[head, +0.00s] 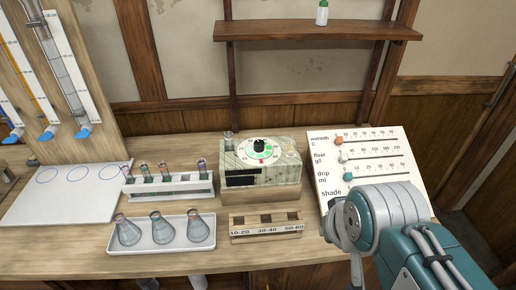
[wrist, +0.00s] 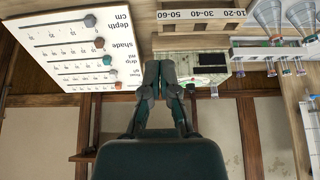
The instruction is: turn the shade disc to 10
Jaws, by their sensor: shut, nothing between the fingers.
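A pale round disc (head: 245,154) with small marks, coloured patches and a black knob (head: 259,145) at its middle lies on top of a greenish box-shaped instrument (head: 285,172) on the bench. The marks are too small to read. My gripper (wrist: 160,66) is shut and empty, fingertips together, in front of the instrument in that view. In the head view the fingers are hidden behind my arm, right of the instrument.
A white slider board (head: 395,160), with a row labelled shade, stands right of the instrument. A slotted wooden rack (head: 265,234) is in front of it. A tube rack (head: 201,189) and a tray of flasks (head: 162,247) stand to the left. A shelf (head: 285,30) hangs above.

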